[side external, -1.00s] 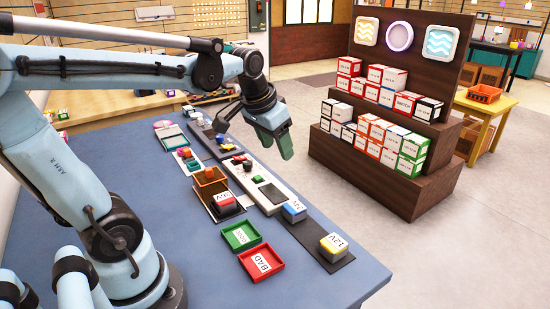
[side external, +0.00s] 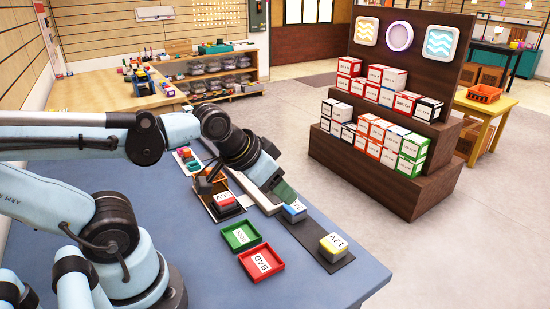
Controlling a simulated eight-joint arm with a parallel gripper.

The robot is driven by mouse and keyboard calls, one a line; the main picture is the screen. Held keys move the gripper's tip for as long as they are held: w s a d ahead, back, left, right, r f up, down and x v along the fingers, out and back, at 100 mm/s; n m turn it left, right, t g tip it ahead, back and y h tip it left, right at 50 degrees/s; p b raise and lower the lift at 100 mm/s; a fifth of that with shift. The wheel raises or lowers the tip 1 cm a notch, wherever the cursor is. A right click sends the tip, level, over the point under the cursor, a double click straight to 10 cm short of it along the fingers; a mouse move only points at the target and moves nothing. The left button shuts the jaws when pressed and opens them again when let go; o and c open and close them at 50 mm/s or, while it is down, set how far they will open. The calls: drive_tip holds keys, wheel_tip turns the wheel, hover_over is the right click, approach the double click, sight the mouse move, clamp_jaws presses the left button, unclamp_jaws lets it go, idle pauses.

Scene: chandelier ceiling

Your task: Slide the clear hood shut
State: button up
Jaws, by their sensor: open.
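I cannot make out the clear hood in the side view; it is see-through or hidden behind my arm. My gripper (side external: 283,191) is low over the right part of the table, tilted down to the right. Its greenish fingers are open, close to the blue-topped block (side external: 294,214) on the dark strip. I cannot tell whether they touch it. The long white panel (side external: 265,206) is mostly hidden under my gripper and wrist.
A green tray (side external: 229,246) and a red tray marked BAD (side external: 248,275) lie in front. A yellow block marked 12V (side external: 333,246) and a red block (side external: 225,199) stand nearby. The blue table (side external: 330,285) is bare at the front.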

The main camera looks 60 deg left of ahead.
drive_tip(key=shift+w+a, duration=0.1)
drive_tip(key=shift+a, duration=0.1)
drive_tip(key=shift+c, duration=0.4)
wheel_tip(320, 180, up, 4)
drive_tip(key=n+g, duration=0.7)
drive_tip(key=n, duration=1.1)
hover_over(208, 169)
wheel_tip(208, 169, down, 12)
clamp_jaws()
